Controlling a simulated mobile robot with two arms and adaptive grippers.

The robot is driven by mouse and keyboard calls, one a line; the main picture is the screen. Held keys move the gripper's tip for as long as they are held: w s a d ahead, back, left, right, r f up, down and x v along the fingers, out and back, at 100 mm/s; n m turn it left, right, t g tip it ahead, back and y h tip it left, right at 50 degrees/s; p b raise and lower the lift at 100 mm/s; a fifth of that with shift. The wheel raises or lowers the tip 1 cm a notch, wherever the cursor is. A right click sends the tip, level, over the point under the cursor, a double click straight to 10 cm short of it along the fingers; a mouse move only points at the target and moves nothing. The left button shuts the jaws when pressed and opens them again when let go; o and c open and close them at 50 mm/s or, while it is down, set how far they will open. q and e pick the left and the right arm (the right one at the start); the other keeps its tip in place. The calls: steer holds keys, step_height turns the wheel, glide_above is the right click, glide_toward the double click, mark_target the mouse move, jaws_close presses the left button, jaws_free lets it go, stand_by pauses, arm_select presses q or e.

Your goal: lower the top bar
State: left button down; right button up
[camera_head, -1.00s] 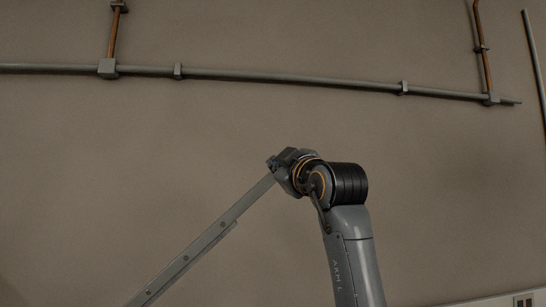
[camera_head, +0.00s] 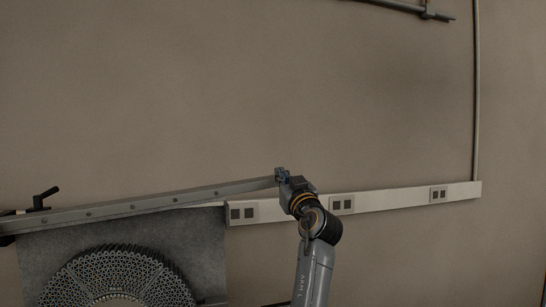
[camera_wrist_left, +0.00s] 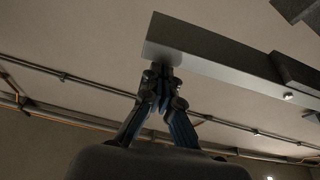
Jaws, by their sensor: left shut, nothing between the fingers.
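The top bar (camera_head: 150,202) is a long grey metal bar with several round studs along it. In the head view it runs from the left edge, rising slightly to its free end near the middle. My left gripper (camera_head: 281,174) is at that free end. In the left wrist view the closed fingers (camera_wrist_left: 160,76) are at the end of the bar (camera_wrist_left: 215,57), with nothing between them; whether they touch it I cannot tell. Below the bar is the round lattice specimen (camera_head: 118,280), made of many small tubes, partly cut off by the frame. My right gripper is not in view.
A grey speckled panel (camera_head: 195,245) stands behind the specimen. A black handle (camera_head: 45,197) is at the bar's left end. A white wall trunking (camera_head: 395,202) with sockets runs behind my left arm. A pipe (camera_head: 475,90) goes down the wall at right.

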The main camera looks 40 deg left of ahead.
arm_select(q)
step_height(320, 180, down, 10)
steer(key=m+t+b, duration=0.1)
steer(key=m+b, duration=0.1)
steer(key=b, duration=0.2)
steer(key=shift+w+d+f+h+b, duration=0.2)
steer(key=shift+w+d+h+b, duration=0.05)
steer(key=shift+h+b, duration=0.05)
